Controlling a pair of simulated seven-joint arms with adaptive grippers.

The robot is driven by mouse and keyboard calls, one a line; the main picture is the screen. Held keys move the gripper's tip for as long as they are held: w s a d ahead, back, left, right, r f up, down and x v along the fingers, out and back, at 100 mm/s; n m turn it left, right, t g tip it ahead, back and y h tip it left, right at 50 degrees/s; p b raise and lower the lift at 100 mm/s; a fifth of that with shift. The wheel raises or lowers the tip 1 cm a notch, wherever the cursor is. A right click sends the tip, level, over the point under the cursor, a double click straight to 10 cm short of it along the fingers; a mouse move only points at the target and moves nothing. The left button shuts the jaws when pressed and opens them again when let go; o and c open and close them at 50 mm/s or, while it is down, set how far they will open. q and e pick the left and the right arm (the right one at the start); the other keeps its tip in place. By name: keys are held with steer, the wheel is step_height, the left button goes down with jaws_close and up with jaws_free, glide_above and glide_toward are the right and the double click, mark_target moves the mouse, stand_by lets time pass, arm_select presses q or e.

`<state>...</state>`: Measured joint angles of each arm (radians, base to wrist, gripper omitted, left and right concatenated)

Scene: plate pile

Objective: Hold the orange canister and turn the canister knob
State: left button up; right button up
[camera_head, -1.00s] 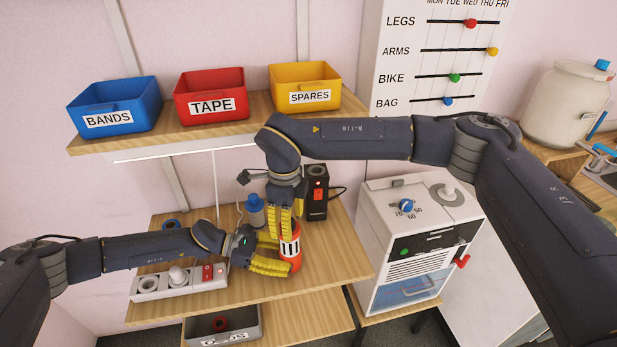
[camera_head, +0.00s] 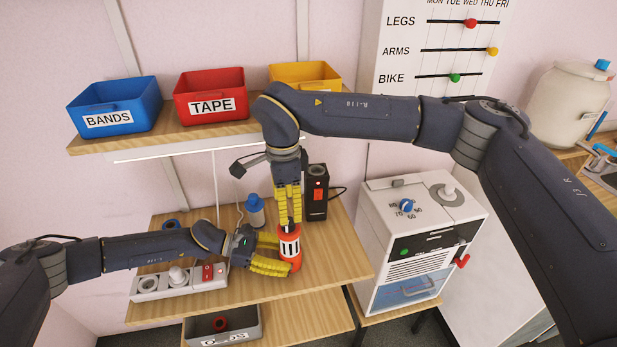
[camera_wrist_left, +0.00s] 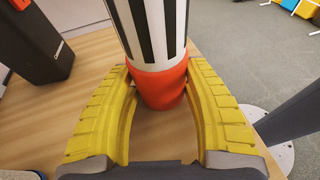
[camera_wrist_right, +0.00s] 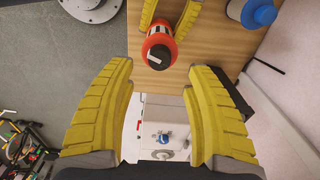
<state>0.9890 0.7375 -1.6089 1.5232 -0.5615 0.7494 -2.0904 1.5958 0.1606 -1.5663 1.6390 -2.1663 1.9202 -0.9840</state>
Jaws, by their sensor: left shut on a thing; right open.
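The orange canister (camera_head: 290,247) stands upright on the wooden table, with a black and white striped band around it. My left gripper (camera_head: 277,254) is shut around its lower orange part, which shows between the yellow fingers in the left wrist view (camera_wrist_left: 160,88). The dark canister knob (camera_wrist_right: 159,56) with a white mark sits on its top in the right wrist view. My right gripper (camera_head: 290,218) is open and empty above the canister, pointing down, clear of the knob. In the head view its fingers partly hide the knob.
A black box with a red switch (camera_head: 317,192) and a blue-capped bottle (camera_head: 255,211) stand behind the canister. A white machine (camera_head: 422,240) is at right. A shelf with bins (camera_head: 211,95) is above. The table front is clear.

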mark_target(292, 222)
steer(key=d+r+m, duration=0.2)
steer(key=r+m, duration=0.2)
steer(key=m, duration=1.1)
steer(key=d+r+m, duration=0.3)
steer(key=m, duration=1.2)
steer(key=shift+r, duration=0.4)
stand_by(0.4)
